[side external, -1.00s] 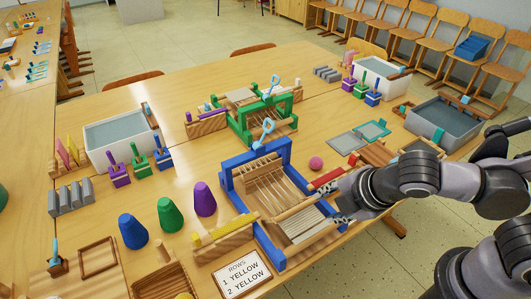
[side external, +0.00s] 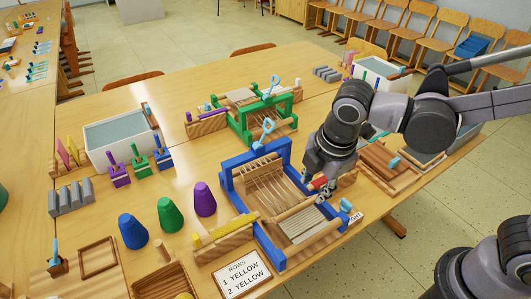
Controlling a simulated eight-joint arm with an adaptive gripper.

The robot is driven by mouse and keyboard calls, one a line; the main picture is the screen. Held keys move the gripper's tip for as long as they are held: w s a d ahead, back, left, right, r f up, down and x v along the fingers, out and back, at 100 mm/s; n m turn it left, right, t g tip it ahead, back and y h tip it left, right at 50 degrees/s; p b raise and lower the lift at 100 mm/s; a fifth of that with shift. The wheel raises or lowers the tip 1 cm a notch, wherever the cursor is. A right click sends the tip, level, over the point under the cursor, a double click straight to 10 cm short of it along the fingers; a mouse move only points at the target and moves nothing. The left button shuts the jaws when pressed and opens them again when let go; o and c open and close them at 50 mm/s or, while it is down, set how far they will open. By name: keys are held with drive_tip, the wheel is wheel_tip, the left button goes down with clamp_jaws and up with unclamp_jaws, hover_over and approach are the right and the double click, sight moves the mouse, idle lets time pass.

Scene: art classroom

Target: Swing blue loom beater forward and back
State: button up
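The blue loom (side external: 228,191) stands at the front middle of the table, with strung threads (side external: 270,183) and a strip of pale weave (side external: 305,226) at its front. A wooden crossbar (side external: 290,211), which looks like the beater, spans it between threads and weave. My gripper (side external: 320,196) points down at the loom's right side, near the crossbar's right end. A red piece (side external: 318,183) shows at its fingers. I cannot tell whether the fingers are open or touch anything.
A green loom (side external: 243,126) stands behind. Purple (side external: 204,199), green (side external: 169,215) and blue (side external: 132,231) cones stand left of the blue loom. A card reading "ROWS 1 YELLOW 2 YELLOW" (side external: 242,274) lies in front. A white bin (side external: 122,140) is at back left. My arm covers the table's right side.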

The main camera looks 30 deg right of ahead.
sight(300, 205)
drive_tip(key=shift+w+f+g+y, duration=0.1)
drive_tip(key=shift+w+f+g, duration=0.45)
drive_tip(key=shift+f, duration=1.15)
drive_tip(key=shift+w+f+g+y, duration=0.1)
drive_tip(key=shift+w+f+g, duration=0.15)
drive_tip(key=shift+w+f, duration=0.95)
drive_tip(key=shift+w+f+g+y, duration=0.15)
drive_tip(key=shift+f+g, duration=0.25)
drive_tip(key=shift+f, duration=1.75)
clamp_jaws()
